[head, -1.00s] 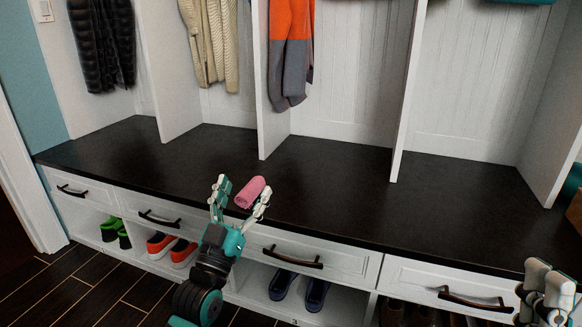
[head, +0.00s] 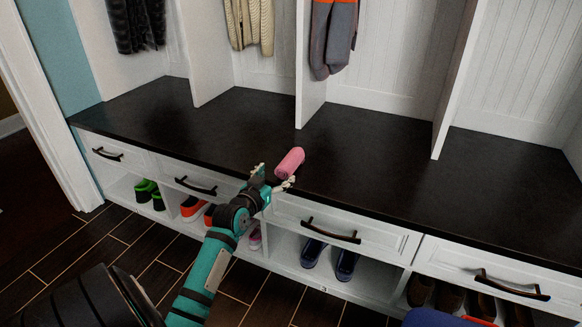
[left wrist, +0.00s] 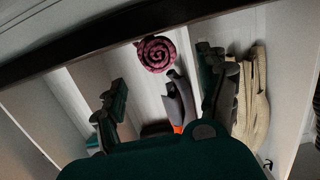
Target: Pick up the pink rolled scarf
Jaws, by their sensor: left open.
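The pink rolled scarf (head: 290,162) lies on the dark bench top (head: 390,180) close to its front edge. My left gripper (head: 273,177) is open and empty at the bench's front edge, with its fingertips just short of the scarf's near end. In the left wrist view the scarf (left wrist: 155,53) shows its spiral end, ahead of the gap between the spread fingers (left wrist: 163,88). I cannot tell whether a finger touches it. My right gripper is out of view.
White dividers (head: 311,75) split the bench into bays, with hanging coats (head: 333,38) above. Drawers with dark handles (head: 331,230) and open cubbies with shoes (head: 313,253) are below the front edge. The bench top around the scarf is clear.

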